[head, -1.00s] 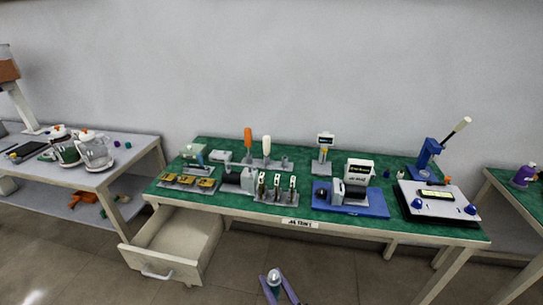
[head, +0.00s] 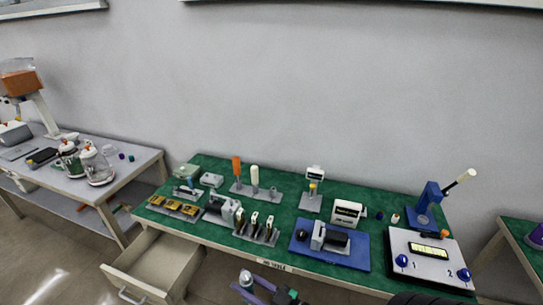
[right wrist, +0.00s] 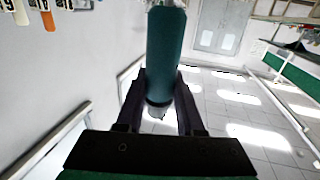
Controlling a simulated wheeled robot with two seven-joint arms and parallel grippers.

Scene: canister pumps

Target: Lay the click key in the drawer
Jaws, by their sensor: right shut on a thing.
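The drawer (head: 160,262) under the left end of the green table stands open and looks empty in the head view. My right gripper (head: 258,290) is at the bottom edge of the head view, in front of the table and to the right of the drawer. It is shut on a teal cylinder with a grey end, which I take to be the click key (right wrist: 166,50); its pale tip shows in the head view (head: 246,278). In the right wrist view the fingers (right wrist: 160,108) grip its lower end. My left gripper is not in view.
The green table (head: 215,178) carries several stands, gauges and a blue fixture plate (head: 345,254). A white box with a display (head: 425,262) is at its right end. A side table with glass jugs (head: 95,168) is at the left. Floor shows between drawer and gripper.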

